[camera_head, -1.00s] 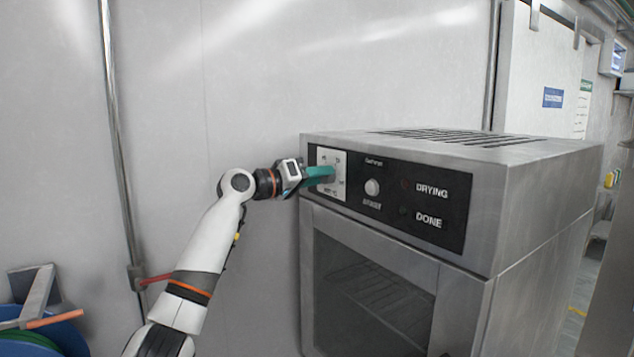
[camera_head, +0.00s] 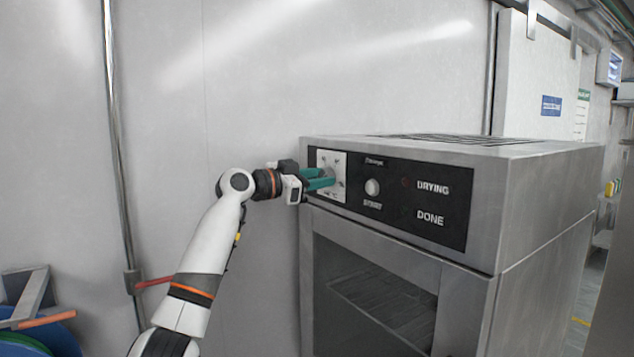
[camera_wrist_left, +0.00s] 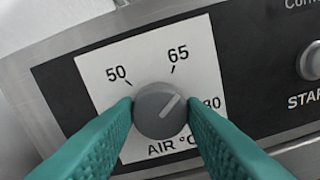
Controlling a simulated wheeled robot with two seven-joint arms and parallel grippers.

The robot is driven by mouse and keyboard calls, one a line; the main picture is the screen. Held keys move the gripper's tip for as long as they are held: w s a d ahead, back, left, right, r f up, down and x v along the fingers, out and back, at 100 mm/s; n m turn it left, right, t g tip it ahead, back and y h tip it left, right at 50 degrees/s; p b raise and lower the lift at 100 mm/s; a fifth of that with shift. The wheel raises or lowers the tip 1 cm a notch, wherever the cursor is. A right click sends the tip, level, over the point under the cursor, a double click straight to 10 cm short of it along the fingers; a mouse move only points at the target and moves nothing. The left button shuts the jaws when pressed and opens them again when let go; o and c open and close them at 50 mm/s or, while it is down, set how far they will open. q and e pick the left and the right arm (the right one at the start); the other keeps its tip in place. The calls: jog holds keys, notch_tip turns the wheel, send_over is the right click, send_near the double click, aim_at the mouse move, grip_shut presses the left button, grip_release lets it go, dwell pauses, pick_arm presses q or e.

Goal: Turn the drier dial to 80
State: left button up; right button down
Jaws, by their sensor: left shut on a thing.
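The drier's grey round dial (camera_wrist_left: 160,108) sits on a white plate marked 50, 65, 80 and AIR °C. Its pointer line points to the upper right in the left wrist view, between 65 and 80 and nearer 65. My left gripper (camera_wrist_left: 160,112) is shut on the dial, with one teal finger on each side of it. The right finger partly covers the 80 mark. In the head view my left gripper (camera_head: 326,179) reaches the white dial plate (camera_head: 331,159) at the panel's left end, hiding most of the dial. My right gripper is not in view.
The steel drier (camera_head: 545,200) has a black panel with a START knob (camera_head: 372,187) to the right of the dial, and DRYING and DONE labels. A glass door (camera_head: 370,290) is below. A bare wall stands behind my arm. A blue round object (camera_head: 40,340) is at lower left.

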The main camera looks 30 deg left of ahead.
pick_arm(q)
jog(key=shift+f+m+b, duration=0.2)
jog(key=shift+m+b, duration=0.55)
jog(key=shift+m, duration=4.35)
jog(key=o, duration=1)
jog(key=shift+r, duration=0.1)
jog(key=b+v, duration=0.4)
jog(key=v, duration=0.8)
